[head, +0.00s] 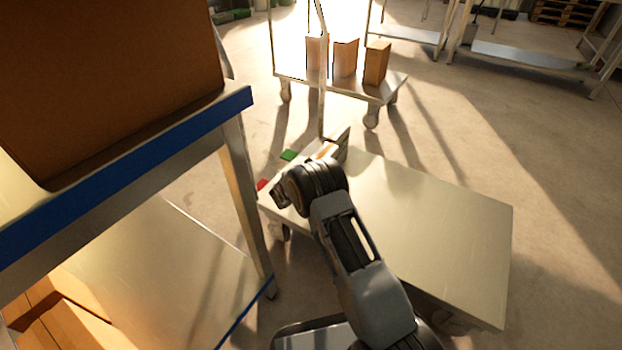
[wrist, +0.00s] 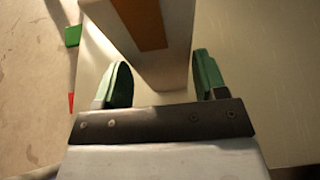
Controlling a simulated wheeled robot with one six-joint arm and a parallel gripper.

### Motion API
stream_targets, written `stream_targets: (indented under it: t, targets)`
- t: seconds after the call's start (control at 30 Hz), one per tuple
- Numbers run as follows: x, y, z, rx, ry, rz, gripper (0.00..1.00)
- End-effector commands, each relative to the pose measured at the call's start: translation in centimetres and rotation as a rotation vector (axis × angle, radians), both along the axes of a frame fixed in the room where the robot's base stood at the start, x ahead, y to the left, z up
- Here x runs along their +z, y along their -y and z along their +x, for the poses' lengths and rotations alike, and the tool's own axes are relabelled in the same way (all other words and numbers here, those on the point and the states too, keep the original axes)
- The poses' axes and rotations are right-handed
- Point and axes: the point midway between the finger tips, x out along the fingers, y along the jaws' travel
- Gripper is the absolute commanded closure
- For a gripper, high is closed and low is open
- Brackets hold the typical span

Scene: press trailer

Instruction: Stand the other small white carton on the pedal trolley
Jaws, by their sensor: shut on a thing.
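My gripper (wrist: 163,82) has its two green fingers on either side of a small white carton (wrist: 178,70) with an orange-brown stripe, and is shut on it. In the head view the carton (head: 327,149) shows only partly beyond my wrist, which hides the fingers. It is over the far left end of the pedal trolley (head: 430,215), a low trolley with a bare pale top. I cannot tell whether the carton touches the top. A green pedal (head: 289,155) and a red pedal (head: 262,185) stick out at the trolley's left side.
A blue-edged table (head: 130,158) with a large brown box (head: 105,75) stands close on the left. Another trolley (head: 340,84) with several brown cartons (head: 345,57) stands behind. Most of the pedal trolley's top is clear. Open floor (head: 490,130) lies to the right.

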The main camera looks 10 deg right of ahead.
Motion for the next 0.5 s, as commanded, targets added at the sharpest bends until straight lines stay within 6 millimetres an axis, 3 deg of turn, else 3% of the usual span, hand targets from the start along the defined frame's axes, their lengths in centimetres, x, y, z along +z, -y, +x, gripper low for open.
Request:
stream_targets:
  t: [0.07, 0.1, 0.33, 0.5]
  targets:
    - [0.19, 0.0, 0.06, 0.0, 0.003, 0.0, 0.99]
    - [-0.2, 0.01, -0.11, -0.001, -0.004, 0.003, 0.31]
    - [-0.14, 0.01, -0.09, -0.001, -0.004, 0.002, 0.09]
    - [-0.11, 0.0, -0.08, -0.001, -0.004, 0.002, 0.09]
